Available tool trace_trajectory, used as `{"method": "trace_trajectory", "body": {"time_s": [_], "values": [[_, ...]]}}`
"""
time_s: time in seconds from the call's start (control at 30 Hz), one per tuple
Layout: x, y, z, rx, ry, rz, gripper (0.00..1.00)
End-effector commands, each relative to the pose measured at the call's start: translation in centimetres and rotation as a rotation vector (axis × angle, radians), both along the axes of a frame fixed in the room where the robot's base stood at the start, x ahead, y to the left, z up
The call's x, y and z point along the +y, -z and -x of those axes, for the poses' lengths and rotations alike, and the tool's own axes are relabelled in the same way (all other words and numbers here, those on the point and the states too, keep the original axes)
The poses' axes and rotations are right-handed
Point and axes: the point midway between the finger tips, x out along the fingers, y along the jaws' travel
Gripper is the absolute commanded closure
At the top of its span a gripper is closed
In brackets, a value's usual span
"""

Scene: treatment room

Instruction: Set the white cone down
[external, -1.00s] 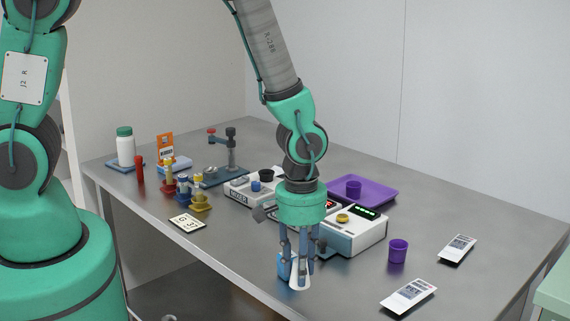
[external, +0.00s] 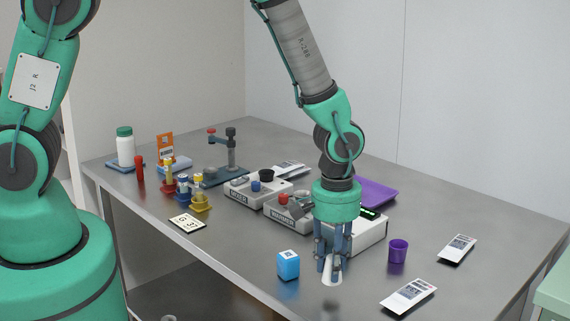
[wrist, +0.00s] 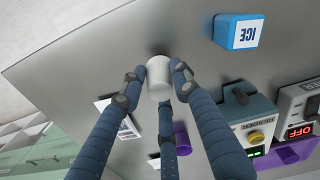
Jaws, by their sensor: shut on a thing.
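The white cone (external: 331,276) is between the fingers of my gripper (external: 333,268), low over the front part of the metal table. In the wrist view the cone (wrist: 159,76) sits between the blue fingers of my gripper (wrist: 160,88). My gripper is shut on it. The fingers hide part of the cone in the external view. I cannot tell whether its base touches the table.
A blue ice box (external: 288,265) stands just left of my gripper. A purple cup (external: 398,251) is to its right. A white machine (external: 370,235) stands behind. Two white packets lie on the right, one being the near packet (external: 408,296). Bare table (external: 240,265) lies left.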

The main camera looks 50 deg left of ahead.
Motion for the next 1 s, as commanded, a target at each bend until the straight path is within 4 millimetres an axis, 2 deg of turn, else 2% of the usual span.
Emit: {"method": "trace_trajectory", "body": {"time_s": [0.3,0.83,0.87,0.9,0.93,1.0], "values": [[-0.1,3.2,-0.2,0.001,0.000,-0.001,0.81],[-0.1,3.9,-0.3,0.000,0.000,0.000,0.81],[-0.1,3.8,-0.3,-0.001,0.000,0.001,0.64],[-0.1,3.8,-0.3,-0.001,0.000,0.000,0.56],[-0.1,3.8,-0.3,0.000,0.000,0.000,0.51],[-0.1,3.8,-0.3,0.000,0.000,0.000,0.51]]}}
